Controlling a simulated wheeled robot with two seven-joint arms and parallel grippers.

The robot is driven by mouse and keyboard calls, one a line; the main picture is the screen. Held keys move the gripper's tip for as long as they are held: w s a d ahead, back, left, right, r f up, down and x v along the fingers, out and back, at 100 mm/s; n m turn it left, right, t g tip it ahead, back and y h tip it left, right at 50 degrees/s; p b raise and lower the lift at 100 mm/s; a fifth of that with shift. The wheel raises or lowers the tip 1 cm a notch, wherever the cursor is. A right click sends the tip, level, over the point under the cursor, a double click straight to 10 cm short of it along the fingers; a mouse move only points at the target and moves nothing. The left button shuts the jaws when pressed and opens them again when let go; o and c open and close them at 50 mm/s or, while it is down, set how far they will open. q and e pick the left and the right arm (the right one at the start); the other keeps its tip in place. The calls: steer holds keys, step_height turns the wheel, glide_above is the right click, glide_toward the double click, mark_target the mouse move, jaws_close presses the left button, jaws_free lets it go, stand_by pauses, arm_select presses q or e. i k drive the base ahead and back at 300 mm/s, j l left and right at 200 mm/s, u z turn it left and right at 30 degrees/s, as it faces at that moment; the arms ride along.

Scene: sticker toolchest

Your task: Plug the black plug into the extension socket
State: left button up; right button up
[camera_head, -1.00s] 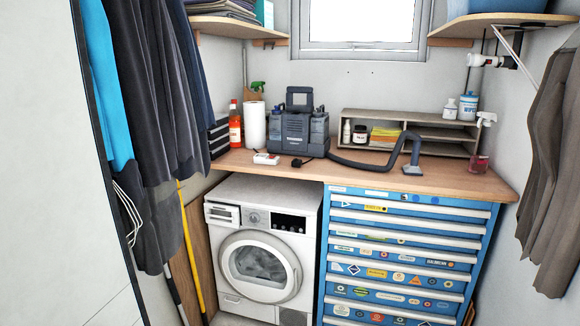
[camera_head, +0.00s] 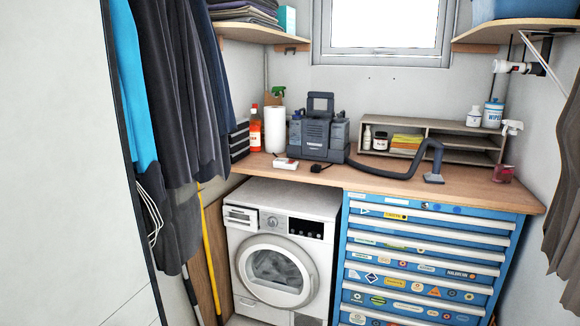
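A white extension socket (camera_head: 285,163) lies on the wooden worktop, above the washing machine. The black plug (camera_head: 317,168) lies on the worktop just to its right, apart from it. Both are small in the picture, and the socket's openings are too small to make out. The plug is in front of a dark grey spot-cleaner machine (camera_head: 318,136) with a hose. Neither of my grippers is in view.
The worktop (camera_head: 385,186) has free room in front of the hose (camera_head: 400,172). Bottles and a paper roll (camera_head: 275,130) stand behind the socket. A washing machine (camera_head: 278,250) and blue tool chest (camera_head: 425,255) are below. Clothes hang at both sides.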

mark_target(279, 163)
steer(key=i+j+u, duration=0.2)
steer(key=i, duration=0.25)
steer(key=i+l+u, duration=0.3)
steer(key=i+l, duration=0.15)
steer(key=i+l+u, duration=0.3)
steer(key=i+l, duration=0.25)
steer(key=i+l+u, duration=0.3)
steer(key=i+l, duration=0.2)
steer(key=l, duration=0.2)
